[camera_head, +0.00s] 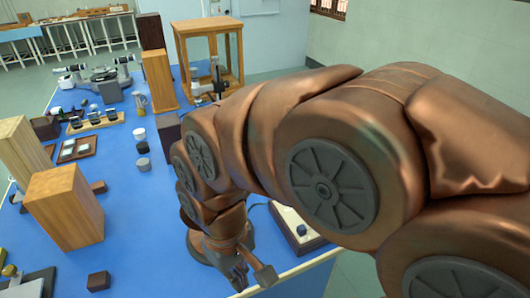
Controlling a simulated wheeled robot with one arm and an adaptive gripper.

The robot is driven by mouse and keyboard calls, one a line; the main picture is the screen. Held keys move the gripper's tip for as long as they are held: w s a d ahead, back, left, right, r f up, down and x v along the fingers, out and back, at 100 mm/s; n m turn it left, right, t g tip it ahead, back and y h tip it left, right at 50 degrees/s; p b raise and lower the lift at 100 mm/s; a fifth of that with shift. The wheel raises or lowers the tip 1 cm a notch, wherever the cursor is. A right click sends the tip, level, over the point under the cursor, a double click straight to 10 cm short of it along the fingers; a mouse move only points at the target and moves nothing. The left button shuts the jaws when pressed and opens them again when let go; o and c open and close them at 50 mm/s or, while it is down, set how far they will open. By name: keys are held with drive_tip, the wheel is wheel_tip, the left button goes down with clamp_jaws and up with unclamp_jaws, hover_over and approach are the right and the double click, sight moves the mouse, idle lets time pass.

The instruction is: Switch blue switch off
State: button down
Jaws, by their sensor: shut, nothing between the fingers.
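A small dark-blue knob, which may be the blue switch (301,230), stands on a pale-topped box (289,217) with a brown side, near the right front edge of the blue table. My arm hides part of this box, and I cannot tell the switch's on or off position. My gripper (246,277) points down near the table's front edge, to the lower left of the box and apart from the knob. It is shut and empty.
The blue table (155,240) has free room left of my gripper. A small brown block (98,281) and a wooden block (64,207) stand at the left. A spectrometer (103,82) and a wooden-framed case (208,50) stand farther back.

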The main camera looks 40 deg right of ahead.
drive_tip(key=w+d+r+t, duration=0.1)
drive_tip(key=w+d+r, duration=0.1)
drive_tip(key=w+d, duration=0.2)
drive_tip(key=w+d+r, duration=0.2)
drive_tip(key=w+d, duration=0.2)
drive_tip(key=w, duration=0.5)
drive_tip(key=w+d+r+t, duration=0.1)
drive_tip(key=w+d+r, duration=0.1)
drive_tip(key=w+d, duration=0.2)
drive_tip(key=shift+w+r+m+t+b, duration=0.15)
drive_tip(key=shift+w+m+t+b, duration=0.15)
drive_tip(key=shift+w, duration=1.5)
drive_tip(key=w+d+m, duration=0.1)
drive_tip(key=w+d, duration=0.1)
drive_tip(key=d, duration=1)
drive_tip(key=w+d+m+t, duration=0.1)
drive_tip(key=w+d+m, duration=0.1)
drive_tip(key=d, duration=1)
drive_tip(key=shift+w+d+r+h, duration=0.2)
drive_tip(key=shift+w+d+h, duration=0.15)
drive_tip(key=shift+w, duration=0.5)
